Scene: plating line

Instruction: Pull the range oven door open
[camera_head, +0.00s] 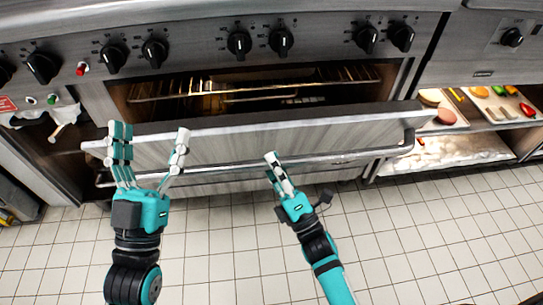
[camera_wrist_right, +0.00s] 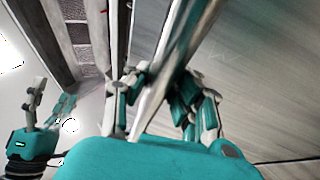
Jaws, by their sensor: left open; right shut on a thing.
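The range oven door (camera_head: 230,144) is steel and partly open, tilted out at its top, with a gap above it. Its long bar handle (camera_head: 345,156) runs across the front. My right gripper (camera_head: 272,160) is shut on the handle near its middle; the right wrist view shows the bar (camera_wrist_right: 153,103) between its fingers. My left gripper (camera_head: 150,134) is open and empty, with its fingers spread in front of the door's left end. Whether it touches the door cannot be told. Wire racks (camera_head: 250,86) show in the oven cavity through the gap.
Black knobs (camera_head: 239,42) line the panel above the oven. At right, a shelf holds trays of food (camera_head: 497,104). At left, a white cloth-like thing (camera_head: 45,115) hangs by the panel. The tiled floor (camera_head: 420,235) in front is clear.

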